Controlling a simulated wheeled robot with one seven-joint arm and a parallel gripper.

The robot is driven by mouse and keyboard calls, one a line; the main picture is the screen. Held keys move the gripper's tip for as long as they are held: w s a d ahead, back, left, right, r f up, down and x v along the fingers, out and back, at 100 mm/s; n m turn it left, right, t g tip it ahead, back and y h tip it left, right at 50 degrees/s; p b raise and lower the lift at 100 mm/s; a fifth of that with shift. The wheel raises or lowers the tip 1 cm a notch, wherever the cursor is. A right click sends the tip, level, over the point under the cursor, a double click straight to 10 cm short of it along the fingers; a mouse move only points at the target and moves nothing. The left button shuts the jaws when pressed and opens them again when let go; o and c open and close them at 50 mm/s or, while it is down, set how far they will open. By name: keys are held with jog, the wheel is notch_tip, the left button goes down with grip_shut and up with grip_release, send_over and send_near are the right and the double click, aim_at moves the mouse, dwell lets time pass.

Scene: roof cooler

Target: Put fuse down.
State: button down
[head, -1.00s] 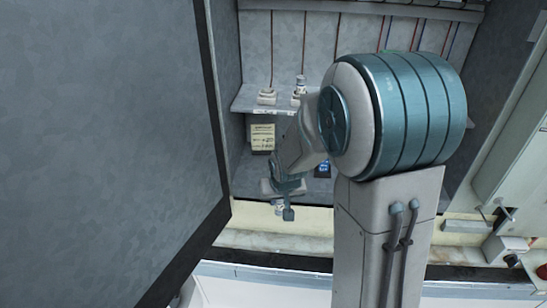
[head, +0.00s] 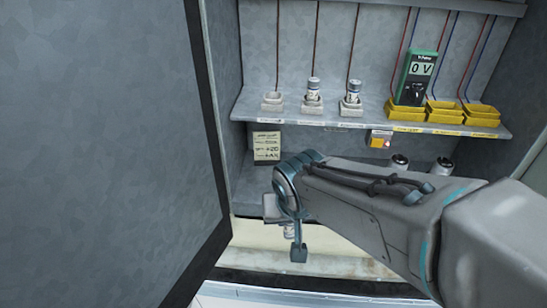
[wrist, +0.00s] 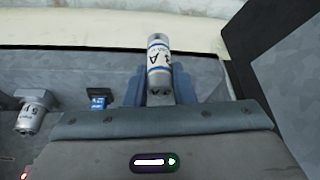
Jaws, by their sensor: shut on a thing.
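My gripper (wrist: 160,88) is shut on a fuse. The fuse (wrist: 158,62) is a light cylinder with a dark blue band and dark lettering, held between the two blue-grey fingers. In the head view it shows only partly (head: 289,231), below my wrist, in front of the cabinet's lower ledge. It appears held in the air, clear of the shelf. On the shelf (head: 240,107), two similar fuses (head: 313,90) (head: 353,92) stand upright in white holders. A third white holder (head: 272,101) to their left is empty.
The large grey door (head: 100,140) stands open at left. A green meter reading 0 V (head: 415,75) stands among yellow bins (head: 445,110) at the shelf's right. Two cylinders (head: 399,163) (head: 442,165) are on the lower level behind my arm. A handwritten note (head: 267,147) hangs below the shelf.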

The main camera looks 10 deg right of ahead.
jog(key=w+p, duration=0.1)
jog(key=w, duration=0.4)
jog(key=w+d+p, duration=0.1)
jog(key=w, duration=0.5)
jog(key=w+d+p, duration=0.1)
jog(key=w, duration=0.4)
jog(key=shift+w+p, duration=0.25)
jog(key=shift+p, duration=0.15)
jog(key=shift+w+f, duration=0.15)
jog(key=shift+w, duration=0.15)
jog(key=shift+f+p, duration=0.4)
jog(key=shift+f, duration=1.25)
jog(key=shift+f, duration=0.15)
jog(key=c, duration=1.2)
grip_release()
jog(key=shift+c, duration=0.2)
